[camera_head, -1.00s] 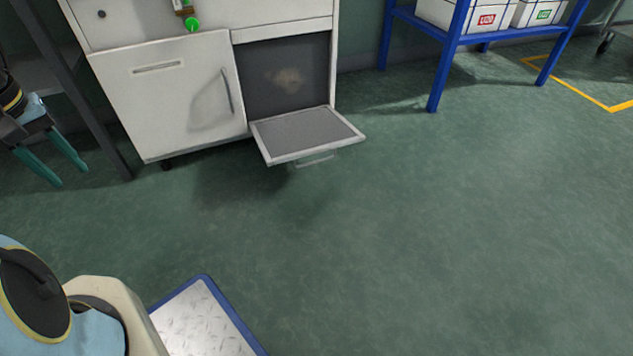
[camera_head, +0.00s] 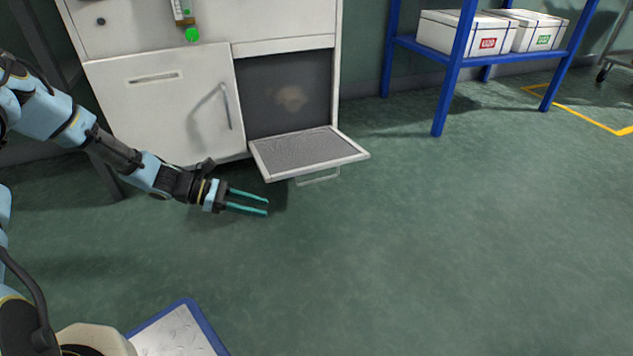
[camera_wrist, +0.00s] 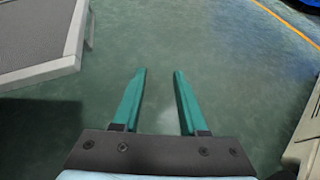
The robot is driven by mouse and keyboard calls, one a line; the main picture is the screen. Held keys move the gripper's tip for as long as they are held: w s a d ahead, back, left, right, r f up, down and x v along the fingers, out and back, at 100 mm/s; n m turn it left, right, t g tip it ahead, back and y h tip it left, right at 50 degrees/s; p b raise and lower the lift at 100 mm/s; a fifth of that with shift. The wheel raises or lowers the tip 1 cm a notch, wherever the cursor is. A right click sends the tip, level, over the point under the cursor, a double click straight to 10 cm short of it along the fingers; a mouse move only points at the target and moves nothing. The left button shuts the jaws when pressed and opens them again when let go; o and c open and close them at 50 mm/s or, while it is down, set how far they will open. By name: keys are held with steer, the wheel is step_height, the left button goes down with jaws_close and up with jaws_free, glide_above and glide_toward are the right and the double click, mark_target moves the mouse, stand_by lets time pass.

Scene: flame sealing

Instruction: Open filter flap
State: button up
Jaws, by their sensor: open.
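The filter flap (camera_head: 308,152) is a grey panel with a pale frame at the lower right of the white cabinet. It is folded down and out, close to level, and the dark opening (camera_head: 288,94) behind it is exposed. Its metal handle (camera_head: 318,177) hangs below the front edge. The flap also shows at the upper left of the wrist view (camera_wrist: 32,38). My gripper (camera_head: 268,206) has two teal fingers, parted and empty. It is in front of the cabinet, just left of and below the flap in the head view, apart from it. The fingers also show in the wrist view (camera_wrist: 160,75).
The white cabinet (camera_head: 160,100) has a closed left door with a vertical handle (camera_head: 226,106). A blue shelf (camera_head: 468,55) with white boxes (camera_head: 460,32) stands to the right. The green floor in front and to the right is clear.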

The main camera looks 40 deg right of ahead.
steer(key=d+f+n+h, duration=0.3)
steer(key=d+n+h, duration=0.3)
steer(key=d, duration=0.2)
steer(key=n+t+h, duration=0.5)
steer(key=n+t, duration=0.1)
steer(key=n, duration=0.4)
glide_toward(316, 180)
steer(key=b+x, duration=0.1)
steer(key=x, duration=0.2)
steer(key=b+x, duration=0.1)
steer(key=x, duration=0.2)
steer(key=b+x, duration=0.2)
steer(key=x, duration=0.1)
steer(key=shift+d+f, duration=0.15)
steer(key=shift+f, duration=0.2)
steer(key=shift+d+r, duration=0.3)
steer(key=shift+d, duration=0.2)
jaws_close()
